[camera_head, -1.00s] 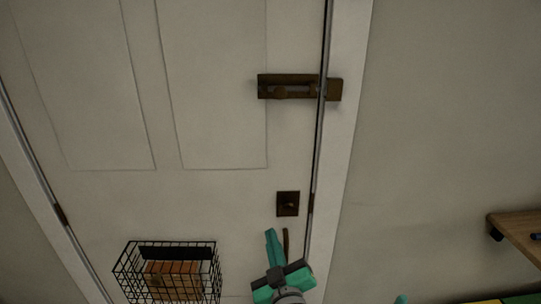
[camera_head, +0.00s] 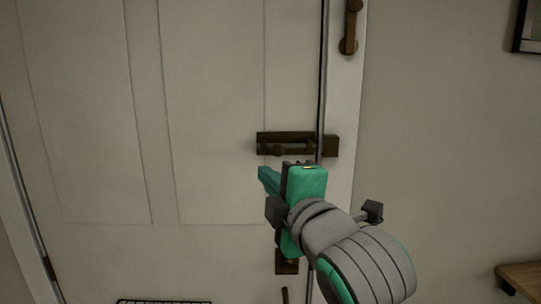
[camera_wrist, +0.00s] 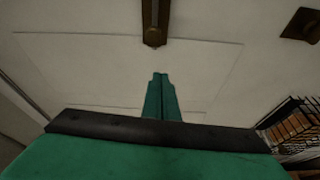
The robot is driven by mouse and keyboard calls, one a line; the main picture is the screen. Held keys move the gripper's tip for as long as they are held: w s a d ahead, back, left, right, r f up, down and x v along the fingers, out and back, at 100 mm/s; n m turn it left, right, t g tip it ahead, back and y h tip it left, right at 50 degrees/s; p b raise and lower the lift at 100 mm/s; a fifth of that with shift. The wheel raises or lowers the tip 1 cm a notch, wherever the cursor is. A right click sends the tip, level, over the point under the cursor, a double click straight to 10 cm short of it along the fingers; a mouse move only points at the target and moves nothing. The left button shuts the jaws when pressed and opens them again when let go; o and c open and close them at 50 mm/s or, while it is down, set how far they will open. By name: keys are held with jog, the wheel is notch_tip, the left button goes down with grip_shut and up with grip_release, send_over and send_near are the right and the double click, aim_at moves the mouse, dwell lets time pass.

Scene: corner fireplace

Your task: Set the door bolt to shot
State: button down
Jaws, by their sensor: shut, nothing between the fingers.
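The dark brown door bolt (camera_head: 262,138) is mounted across the door's right edge. Its knob (camera_head: 278,150) sits toward the left part of the bolt. A separate keeper block (camera_head: 331,146) is on the frame, right of the door gap. I cannot tell whether the bar reaches into the keeper. My gripper (camera_head: 264,174) is shut and empty, just below the bolt's left part and apart from it in the picture. In the wrist view the shut green fingers (camera_wrist: 160,98) point up toward the end of the brown bolt (camera_wrist: 153,22), with a gap between.
A square lock plate (camera_head: 287,268) lies below, partly covered by my arm. A wire basket (camera_head: 165,301) hangs low on the door. A brown fitting (camera_head: 350,28) is on the frame above. A wooden shelf (camera_head: 522,275) is at lower right.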

jog(key=shift+s+a+r+n, duration=0.1)
jog(key=shift+s+r+n, duration=0.15)
jog(key=shift+r, duration=0.2)
jog(key=shift+s+a+r+n, duration=0.1)
jog(key=shift+s+r+n, duration=0.15)
jog(key=shift+r, duration=0.2)
jog(key=shift+w, duration=0.1)
jog(key=x, duration=1)
jog(key=shift+d+f, duration=0.15)
jog(key=shift+d, duration=1.95)
jog(key=shift+d, duration=2.15)
